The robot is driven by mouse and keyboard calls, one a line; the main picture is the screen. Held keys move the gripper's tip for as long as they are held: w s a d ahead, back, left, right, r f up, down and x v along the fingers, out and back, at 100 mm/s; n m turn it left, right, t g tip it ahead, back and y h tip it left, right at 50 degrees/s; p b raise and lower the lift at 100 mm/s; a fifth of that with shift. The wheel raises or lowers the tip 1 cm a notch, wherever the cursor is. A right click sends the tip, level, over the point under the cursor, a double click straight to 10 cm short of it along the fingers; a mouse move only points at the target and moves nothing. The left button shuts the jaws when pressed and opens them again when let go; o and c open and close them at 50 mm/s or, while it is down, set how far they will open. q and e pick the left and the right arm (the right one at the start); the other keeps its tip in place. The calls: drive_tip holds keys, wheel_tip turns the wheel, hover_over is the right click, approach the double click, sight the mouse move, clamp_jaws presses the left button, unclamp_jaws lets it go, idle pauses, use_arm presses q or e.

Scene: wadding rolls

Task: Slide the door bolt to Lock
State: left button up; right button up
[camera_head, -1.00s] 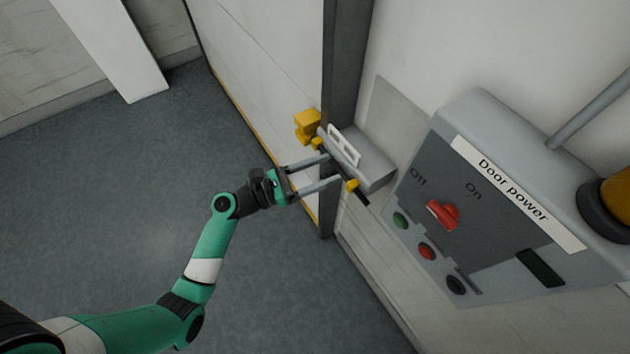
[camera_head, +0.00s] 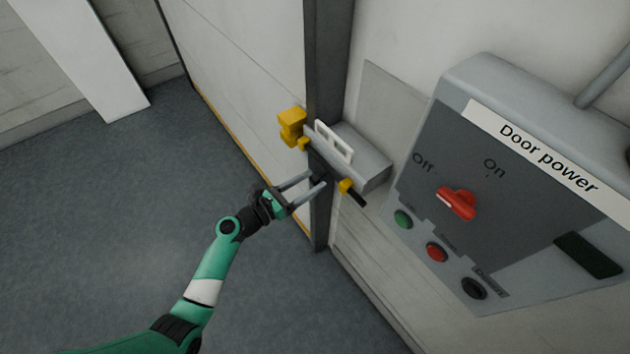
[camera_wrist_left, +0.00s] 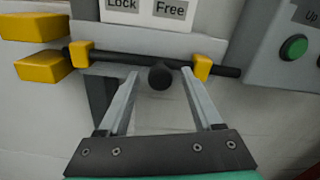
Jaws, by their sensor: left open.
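The door bolt is a dark rod (camera_wrist_left: 130,58) running through yellow guides (camera_wrist_left: 203,67) on a grey plate. Its round black knob (camera_wrist_left: 159,77) faces the left wrist camera, below the "Free" label (camera_wrist_left: 170,8); the "Lock" label (camera_wrist_left: 122,4) is left of it. The rod's left end is close to the yellow catch (camera_wrist_left: 36,66) on the door. In the head view the rod's right end (camera_head: 357,199) sticks out past the yellow guide (camera_head: 346,187). My left gripper (camera_head: 318,179) is open, its fingers on either side of the knob with gaps; contact is not visible. My right gripper is out of view.
The grey "Door power" box (camera_head: 480,90) with a red switch (camera_head: 456,204) and several buttons stands right of the bolt. A dark door post (camera_head: 325,80) runs behind the bolt. The floor (camera_head: 110,230) to the left is clear.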

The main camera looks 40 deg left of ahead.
use_arm(q)
drive_tip(key=shift+w+d, duration=0.15)
drive_tip(key=shift+w, duration=0.8)
clamp_jaws()
idle(0.7)
